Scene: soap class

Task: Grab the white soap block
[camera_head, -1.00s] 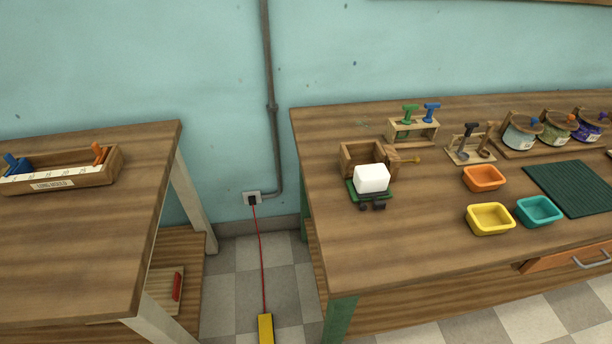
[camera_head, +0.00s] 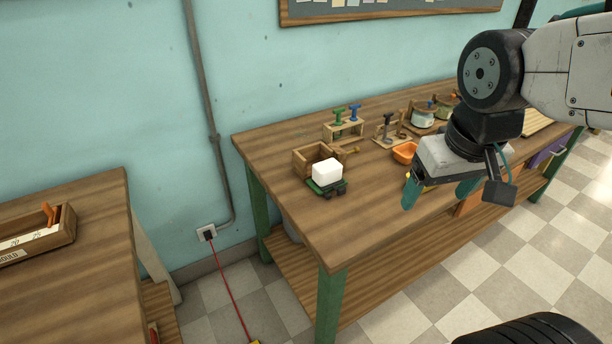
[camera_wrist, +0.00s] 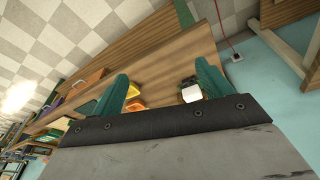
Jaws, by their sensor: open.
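The white soap block (camera_head: 327,172) sits on a small green stand (camera_head: 322,188) near the left end of the right-hand workbench. In the wrist view the soap (camera_wrist: 192,94) shows small beside the right finger, partly cut off by the gripper body. My gripper (camera_head: 438,197) has teal fingers spread apart and empty. It is to the right of the soap in the head view, clear of it. The open fingers also show in the wrist view (camera_wrist: 163,78).
A wooden box (camera_head: 312,158) stands just behind the soap. A rack with green and blue handles (camera_head: 343,130) is further back. An orange tray (camera_head: 405,153) lies to the right, partly near my arm. The bench's front left corner (camera_head: 315,235) is bare.

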